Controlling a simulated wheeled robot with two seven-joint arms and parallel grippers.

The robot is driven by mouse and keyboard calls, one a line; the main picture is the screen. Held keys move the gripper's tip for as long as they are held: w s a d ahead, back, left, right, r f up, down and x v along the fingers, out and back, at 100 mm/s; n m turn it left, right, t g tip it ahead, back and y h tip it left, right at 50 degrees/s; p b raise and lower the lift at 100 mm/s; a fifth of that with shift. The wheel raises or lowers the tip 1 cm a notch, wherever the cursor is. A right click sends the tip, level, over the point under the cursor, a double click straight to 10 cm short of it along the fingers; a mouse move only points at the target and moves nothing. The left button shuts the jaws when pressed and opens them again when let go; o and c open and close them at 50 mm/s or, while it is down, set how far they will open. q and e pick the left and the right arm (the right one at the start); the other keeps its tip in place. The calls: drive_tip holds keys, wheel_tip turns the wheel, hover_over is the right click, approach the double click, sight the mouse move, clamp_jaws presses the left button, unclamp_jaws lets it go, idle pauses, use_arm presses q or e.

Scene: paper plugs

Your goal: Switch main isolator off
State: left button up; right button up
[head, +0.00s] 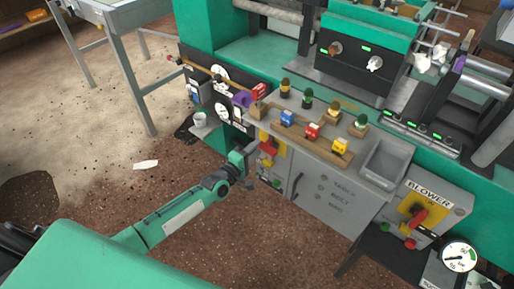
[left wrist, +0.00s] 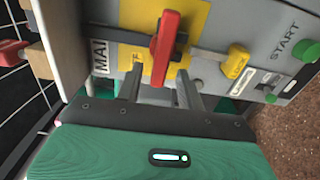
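The main isolator is a red handle (left wrist: 165,42) on a yellow plate (left wrist: 190,22), beside a label whose visible letters read "MAI". In the left wrist view the handle runs nearly up and down, with part of a word ending in "F" by its lower end. In the head view the yellow and red isolator (head: 268,149) is on the grey cabinet's left end, partly hidden by my gripper. My left gripper (left wrist: 160,90) is open, its fingers either side of the handle's lower end. I cannot tell whether they touch it. My right gripper is not in view.
A green START button (left wrist: 306,50) and a yellow tag (left wrist: 235,62) sit right of the isolator. A BLOWER box (head: 430,205) with another red handle stands further right. Open floor lies left of the cabinet.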

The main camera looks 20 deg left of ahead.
use_arm(q)
drive_tip(key=v, duration=1.2)
drive_tip(key=shift+s, duration=0.15)
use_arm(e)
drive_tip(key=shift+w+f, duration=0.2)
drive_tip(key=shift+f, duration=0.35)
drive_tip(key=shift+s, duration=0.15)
